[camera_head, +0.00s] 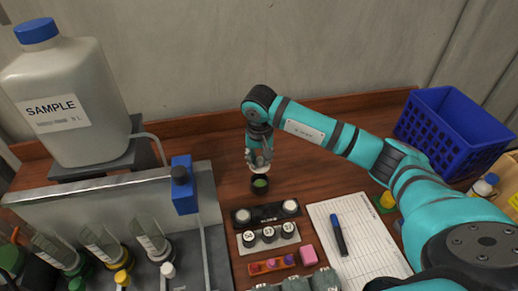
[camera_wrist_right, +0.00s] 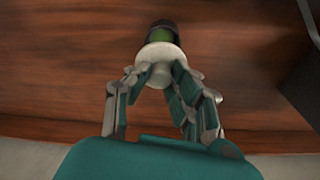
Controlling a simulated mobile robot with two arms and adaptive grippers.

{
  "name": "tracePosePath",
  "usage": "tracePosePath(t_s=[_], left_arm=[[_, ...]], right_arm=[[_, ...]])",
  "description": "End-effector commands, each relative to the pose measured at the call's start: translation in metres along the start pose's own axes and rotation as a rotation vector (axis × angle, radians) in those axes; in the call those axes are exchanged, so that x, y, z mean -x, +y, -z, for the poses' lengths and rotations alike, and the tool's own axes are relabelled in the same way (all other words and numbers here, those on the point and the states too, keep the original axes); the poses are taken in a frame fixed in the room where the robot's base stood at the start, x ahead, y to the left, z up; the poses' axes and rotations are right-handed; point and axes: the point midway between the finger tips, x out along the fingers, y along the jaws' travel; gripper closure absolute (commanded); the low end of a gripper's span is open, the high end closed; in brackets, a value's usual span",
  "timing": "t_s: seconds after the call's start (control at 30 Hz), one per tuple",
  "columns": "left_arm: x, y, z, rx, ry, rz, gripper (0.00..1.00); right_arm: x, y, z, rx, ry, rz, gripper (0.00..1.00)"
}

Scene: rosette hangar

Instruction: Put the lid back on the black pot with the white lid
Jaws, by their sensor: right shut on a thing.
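The black pot (camera_head: 260,187) stands open on the wooden bench, with green content showing inside. It also shows at the top of the right wrist view (camera_wrist_right: 163,26), partly covered by the lid. My right gripper (camera_head: 259,158) is shut on the white lid (camera_wrist_right: 160,54) and holds it on the wall side of the pot's mouth. In the head view a pale edge of the lid (camera_head: 259,169) shows under the fingers. The lid looks tilted and apart from the pot's rim, though the exact gap is hard to tell. My left gripper is not in view.
A black holder (camera_head: 266,214) with white-topped pieces and a rack of numbered pots (camera_head: 270,238) stand in front. A grey metal stand with a blue clamp (camera_head: 184,186) is left. A paper sheet with a marker (camera_head: 338,236) and a blue crate (camera_head: 452,130) are right.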

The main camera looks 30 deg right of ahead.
Motion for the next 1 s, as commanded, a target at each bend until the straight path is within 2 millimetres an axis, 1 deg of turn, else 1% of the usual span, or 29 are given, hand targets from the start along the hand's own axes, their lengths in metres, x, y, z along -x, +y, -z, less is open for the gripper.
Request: tracePosePath(t_s=[0.27,0.5,0.63,0.8,1.0], left_arm=[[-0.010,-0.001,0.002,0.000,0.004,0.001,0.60],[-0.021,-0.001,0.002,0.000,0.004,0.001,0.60],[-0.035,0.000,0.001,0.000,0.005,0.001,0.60],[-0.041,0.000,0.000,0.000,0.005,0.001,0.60],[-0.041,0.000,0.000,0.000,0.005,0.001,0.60]], right_arm=[[-0.019,0.000,-0.004,0.001,-0.002,0.000,0.94],[-0.043,0.000,-0.007,-0.001,-0.002,0.000,0.94],[-0.056,0.000,-0.008,-0.001,0.001,0.000,0.94],[-0.062,0.000,-0.009,-0.001,0.001,-0.001,0.94],[-0.062,0.000,-0.009,-0.001,0.000,0.000,0.94]])
